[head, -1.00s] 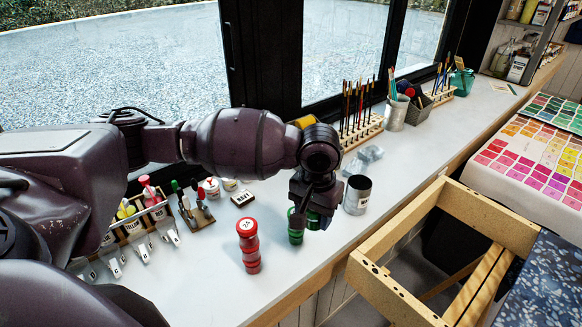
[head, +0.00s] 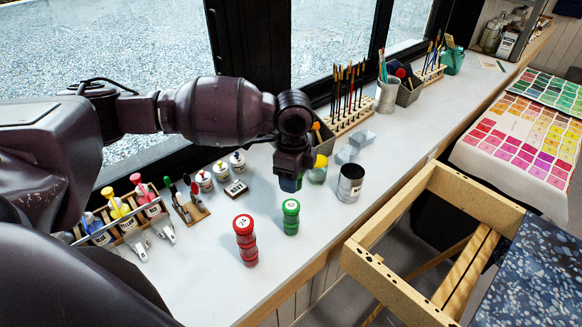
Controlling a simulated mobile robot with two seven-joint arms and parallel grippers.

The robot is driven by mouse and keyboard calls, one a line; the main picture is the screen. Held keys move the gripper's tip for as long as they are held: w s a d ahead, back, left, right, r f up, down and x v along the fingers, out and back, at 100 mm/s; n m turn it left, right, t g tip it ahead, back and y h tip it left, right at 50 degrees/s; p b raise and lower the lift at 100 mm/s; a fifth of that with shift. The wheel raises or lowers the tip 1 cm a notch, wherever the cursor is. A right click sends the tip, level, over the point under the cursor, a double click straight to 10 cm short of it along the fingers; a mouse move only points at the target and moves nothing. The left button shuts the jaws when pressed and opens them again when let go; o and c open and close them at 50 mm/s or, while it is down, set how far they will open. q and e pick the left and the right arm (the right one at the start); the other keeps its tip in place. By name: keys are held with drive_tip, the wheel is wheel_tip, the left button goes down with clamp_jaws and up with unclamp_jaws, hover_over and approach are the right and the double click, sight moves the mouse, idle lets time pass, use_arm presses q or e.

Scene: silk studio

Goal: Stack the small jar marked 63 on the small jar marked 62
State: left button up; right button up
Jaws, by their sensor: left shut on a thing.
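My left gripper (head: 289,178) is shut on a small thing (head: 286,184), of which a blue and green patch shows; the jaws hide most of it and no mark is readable. It is beyond the small green jars (head: 291,222) and appears above the worktop. The green jars stand upright in a stack with a pale label on top, too small to read. A stack of small red jars (head: 247,246) stands upright to their left; its top number is not clear. I cannot tell which jars are 62 and 63. My right gripper is out of view.
The white worktop (head: 215,290) is clear in front of the red jars. A grey can (head: 349,184) and a yellow-lidded jar (head: 318,170) stand close to the gripper. A bottle rack (head: 125,222) is at left. A brush rack (head: 347,118) stands behind; an open wooden frame (head: 400,275) is at right.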

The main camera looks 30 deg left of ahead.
use_arm(q)
drive_tip(key=shift+w+a+r+m, duration=0.15)
drive_tip(key=shift+a+m, duration=0.1)
drive_tip(key=shift+m, duration=0.85)
drive_tip(key=shift+w+a+m, duration=0.1)
drive_tip(key=shift+a+m, duration=0.05)
drive_tip(key=shift+m, duration=0.35)
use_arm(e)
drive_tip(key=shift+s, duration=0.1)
use_arm(q)
drive_tip(key=shift+f, duration=1.4)
wheel_tip(320, 180, down, 2)
drive_tip(key=b, duration=0.3)
drive_tip(key=shift+f, duration=0.25)
drive_tip(key=shift+f+b, duration=0.8)
drive_tip(key=shift+b, duration=0.45)
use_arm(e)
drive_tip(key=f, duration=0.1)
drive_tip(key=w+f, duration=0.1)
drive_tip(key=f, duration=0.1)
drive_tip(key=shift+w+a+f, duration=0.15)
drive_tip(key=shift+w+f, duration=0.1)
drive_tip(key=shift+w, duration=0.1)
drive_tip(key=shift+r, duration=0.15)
